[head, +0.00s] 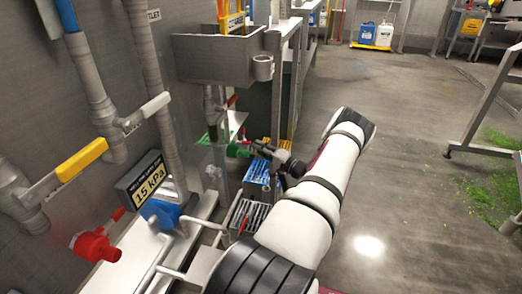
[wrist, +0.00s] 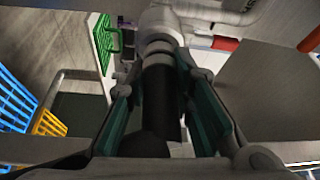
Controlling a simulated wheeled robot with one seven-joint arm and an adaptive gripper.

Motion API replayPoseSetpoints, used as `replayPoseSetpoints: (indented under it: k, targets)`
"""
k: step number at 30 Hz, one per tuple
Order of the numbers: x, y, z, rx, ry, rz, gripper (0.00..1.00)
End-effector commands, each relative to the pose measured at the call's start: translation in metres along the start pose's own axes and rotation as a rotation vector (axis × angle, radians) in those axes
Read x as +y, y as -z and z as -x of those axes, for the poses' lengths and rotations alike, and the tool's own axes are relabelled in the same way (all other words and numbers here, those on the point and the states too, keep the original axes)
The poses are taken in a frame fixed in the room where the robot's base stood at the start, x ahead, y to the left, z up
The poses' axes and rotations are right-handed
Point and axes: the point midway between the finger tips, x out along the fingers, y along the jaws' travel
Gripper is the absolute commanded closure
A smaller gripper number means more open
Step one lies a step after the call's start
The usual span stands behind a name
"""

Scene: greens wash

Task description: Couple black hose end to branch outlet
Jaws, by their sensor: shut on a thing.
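My gripper (wrist: 157,88) is shut on the black hose end (wrist: 158,100), with a teal finger on each side of it. Grey ringed collars (wrist: 160,47) sit at the far end of the black part, in line with a pale grey pipe fitting (wrist: 160,18) that looks like the branch outlet. I cannot tell whether the hose end is seated or only close to the fitting. In the head view my gripper (head: 238,150) reaches left, low beside the grey bracket and its pipes. The hose end is too small to make out there.
A red valve (head: 96,246), a yellow-handled lever (head: 82,160) and a 15 kPa sign (head: 149,181) are at left. A grey trough (head: 215,58) hangs above my gripper. A blue crate (head: 258,180) stands below it. The floor (head: 400,120) at right is largely clear.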

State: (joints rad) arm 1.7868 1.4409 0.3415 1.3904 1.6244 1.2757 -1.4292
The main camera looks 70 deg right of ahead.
Motion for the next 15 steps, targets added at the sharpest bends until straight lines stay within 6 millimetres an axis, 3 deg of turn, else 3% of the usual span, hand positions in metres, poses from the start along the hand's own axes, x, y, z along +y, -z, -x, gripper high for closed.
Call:
replayPoseSetpoints:
  k: [10, 11, 12, 13, 15]
  targets:
    - [-0.0007, -0.0034, -0.0081, -0.001, 0.002, 0.000, 1.00]
    - [-0.0006, -0.0031, -0.0078, -0.001, 0.002, 0.000, 0.72]
    - [-0.0006, -0.0031, -0.0077, -0.001, 0.001, 0.000, 0.63]
    - [-0.0006, -0.0030, -0.0076, -0.001, 0.001, 0.000, 0.56]
    - [-0.0004, -0.0030, -0.0074, 0.000, 0.001, 0.000, 0.55]
